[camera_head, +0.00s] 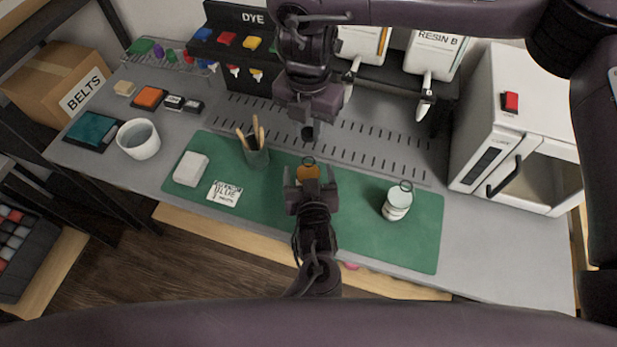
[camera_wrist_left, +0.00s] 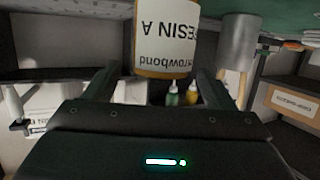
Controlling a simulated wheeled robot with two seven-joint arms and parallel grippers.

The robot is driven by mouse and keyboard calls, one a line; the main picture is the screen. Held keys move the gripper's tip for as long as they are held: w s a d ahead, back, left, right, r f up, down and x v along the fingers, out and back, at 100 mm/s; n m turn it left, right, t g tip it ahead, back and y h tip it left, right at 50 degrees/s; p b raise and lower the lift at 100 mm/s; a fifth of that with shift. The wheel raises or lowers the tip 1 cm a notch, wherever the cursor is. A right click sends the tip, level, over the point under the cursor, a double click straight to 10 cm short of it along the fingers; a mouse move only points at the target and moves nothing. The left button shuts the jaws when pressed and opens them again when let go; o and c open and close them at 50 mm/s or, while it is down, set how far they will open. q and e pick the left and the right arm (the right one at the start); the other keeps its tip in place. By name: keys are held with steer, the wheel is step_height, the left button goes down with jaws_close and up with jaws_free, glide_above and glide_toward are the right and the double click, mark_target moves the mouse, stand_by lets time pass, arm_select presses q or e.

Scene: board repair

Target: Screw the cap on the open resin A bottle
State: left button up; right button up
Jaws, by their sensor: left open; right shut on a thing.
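The resin A bottle (camera_head: 308,174) is amber and stands on the green mat. A ring shows at its top. In the left wrist view the bottle (camera_wrist_left: 166,40) appears upside down, its label reading "RESIN A". My left gripper (camera_head: 309,188) is open at the bottle's near side, with its fingers reaching to either side of it. In the wrist view the fingers (camera_wrist_left: 151,78) are apart and the bottle lies between and beyond their tips. My right gripper (camera_head: 309,122) is shut on a small dark round piece (camera_head: 307,134), apparently the cap, above and behind the bottle.
A pale bottle (camera_head: 397,204) stands right on the green mat (camera_head: 425,235). A tool cup (camera_head: 256,156), white block (camera_head: 190,169) and label card (camera_head: 224,193) are left. A white oven (camera_head: 500,130) stands right; resin dispensers (camera_head: 432,55) are behind. Mat space between the bottles is clear.

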arm_select(q)
steer(key=shift+x, duration=1.45)
steer(key=c, duration=1.5)
arm_select(e)
glide_above(308, 158)
steer(key=shift+f, duration=2.5)
steer(key=shift+f, duration=0.1)
steer(key=shift+f, duration=0.8)
steer(key=shift+f, duration=0.55)
arm_select(q)
jaws_close()
arm_select(e)
steer(key=m, duration=0.3)
